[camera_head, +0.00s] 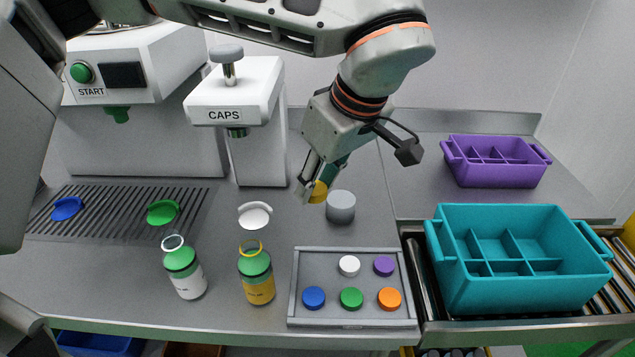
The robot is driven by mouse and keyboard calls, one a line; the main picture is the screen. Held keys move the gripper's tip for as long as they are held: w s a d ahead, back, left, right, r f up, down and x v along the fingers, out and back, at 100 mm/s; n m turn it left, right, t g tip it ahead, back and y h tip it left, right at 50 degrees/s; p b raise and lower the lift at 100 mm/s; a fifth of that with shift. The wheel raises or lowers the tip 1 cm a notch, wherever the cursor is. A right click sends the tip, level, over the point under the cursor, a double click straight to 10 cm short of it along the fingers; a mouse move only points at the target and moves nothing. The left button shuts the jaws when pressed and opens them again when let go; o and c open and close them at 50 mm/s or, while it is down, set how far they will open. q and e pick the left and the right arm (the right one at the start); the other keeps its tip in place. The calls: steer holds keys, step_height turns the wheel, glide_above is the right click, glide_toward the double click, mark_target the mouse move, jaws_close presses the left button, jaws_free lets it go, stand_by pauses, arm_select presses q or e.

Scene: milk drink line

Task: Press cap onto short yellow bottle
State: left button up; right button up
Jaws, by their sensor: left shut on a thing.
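The short yellow bottle (258,289) stands upright near the front of the counter. Its upper part is green and a yellow ring shows at its open-looking mouth; no cap is on it. My left gripper (313,189) comes down from above, to the right of and behind this bottle. It is shut on a small yellow cap (319,192), held above the counter and apart from the bottle. The fingers partly hide the cap. My right gripper is not in view.
A white-labelled bottle (188,284) stands to the left. A grey tray (348,325) with several coloured caps lies to the right. The CAPS dispenser (262,95) is behind. A teal crate (520,293) and purple crate (495,175) are right.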

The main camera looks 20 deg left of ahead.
arm_select(q)
steer(key=s+a+f+m+t+h, duration=0.1)
steer(key=a+m+t+h, duration=0.1)
steer(key=a+m, duration=0.6)
steer(key=shift+a+f+m, duration=0.4)
steer(key=shift+a, duration=0.85)
steer(key=shift+s, duration=0.1)
